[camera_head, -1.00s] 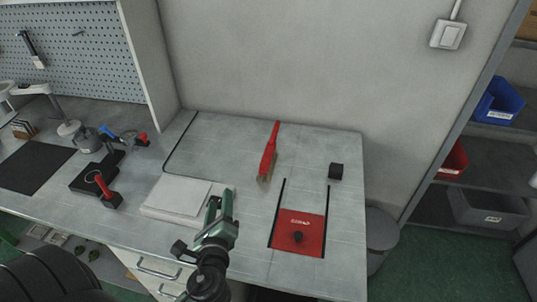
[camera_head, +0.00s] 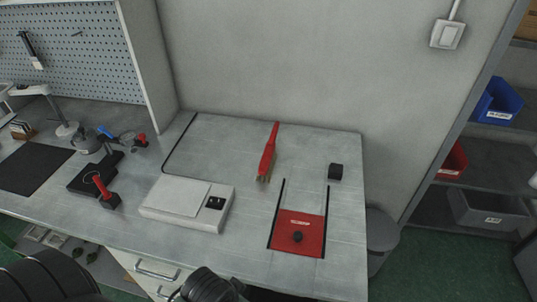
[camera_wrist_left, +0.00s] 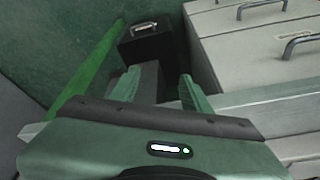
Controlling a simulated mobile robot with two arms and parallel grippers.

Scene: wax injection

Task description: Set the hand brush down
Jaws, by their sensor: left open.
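The hand brush (camera_head: 268,152) has a red handle and tan bristles. In the head view it rests on the grey worktop (camera_head: 225,145), toward the back and right of its middle, handle end toward the wall. No gripper touches it. My left gripper (camera_wrist_left: 160,88) shows in the left wrist view, open, with two green fingers apart and nothing seen held between them. It is low, by the drawer fronts, and outside the head view. My right gripper is not in view.
A flat white device (camera_head: 185,203) stands left of the brush. A black box (camera_wrist_left: 150,42) stands beside the drawers (camera_wrist_left: 260,40).

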